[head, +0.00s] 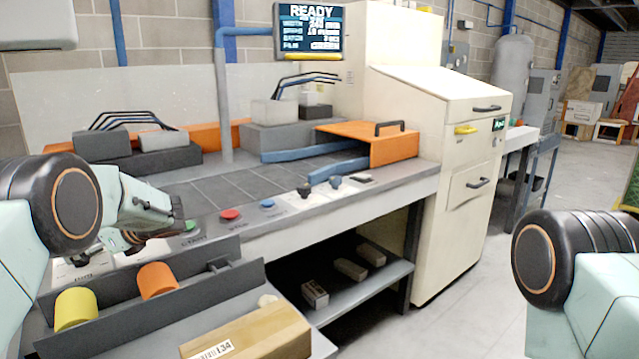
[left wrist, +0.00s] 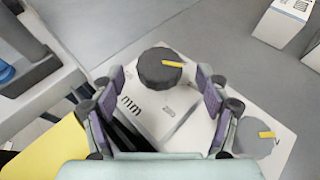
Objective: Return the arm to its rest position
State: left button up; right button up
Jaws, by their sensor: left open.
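My left gripper (head: 140,236) hangs over the left part of the machine's control panel, left of the green button (head: 189,226). In the left wrist view my left gripper (left wrist: 162,98) is open, with its fingers spread wide and nothing held between them. A black knob with a yellow pointer (left wrist: 158,70) lies beyond and between the fingertips, on a white plate marked "mm" (left wrist: 178,108). Whether the fingers touch it I cannot tell. A greyer knob with a yellow pointer (left wrist: 252,140) is at the right finger's side. My right gripper is not in view.
The machine's screen (head: 310,32) reads READY. A red button (head: 230,214) and blue button (head: 267,203) sit along the panel. Below the arm are a yellow roll (head: 76,309), an orange roll (head: 157,280) and a cardboard box (head: 250,335). Floor at the right is clear.

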pick_arm(q)
jog(key=x, duration=0.3)
jog(key=shift+a, duration=0.3)
jog(key=shift+a+f, duration=0.2)
jog(key=shift+a, duration=0.1)
jog(key=shift+d+r+m+t, duration=0.15)
jog(key=shift+r+m+t, duration=0.05)
jog(key=shift+m+t, duration=0.65)
jog(key=shift+f+m+t+h+b, duration=0.3)
jog(key=shift+m+t+h, duration=0.1)
jog(key=shift+m+t, duration=0.35)
jog(key=shift+r+m+t+b, duration=0.15)
jog(key=shift+m+t+b, duration=0.45)
jog(key=shift+t, duration=0.3)
jog(key=shift+m+t+h+b, duration=0.7)
jog(key=shift+h, duration=0.1)
jog(key=shift+m+t+h+b, duration=0.7)
jog(key=shift+m+t+b, duration=0.2)
jog(key=shift+m, duration=0.1)
jog(key=shift+m+t+h+b, duration=0.4)
jog(key=shift+m+t+h, duration=0.4)
jog(key=shift+m, duration=0.2)
jog(key=shift+m+t+h+b, duration=0.3)
jog(key=shift+m+t+h, duration=0.2)
jog(key=shift+m+h, duration=0.55)
jog(key=shift+s+d+r+p, duration=0.2)
jog(key=shift+s+r+p, duration=0.15)
jog(key=shift+s, duration=0.2)
jog(key=shift+s+d+r, duration=0.3)
jog(key=shift+s, duration=0.3)
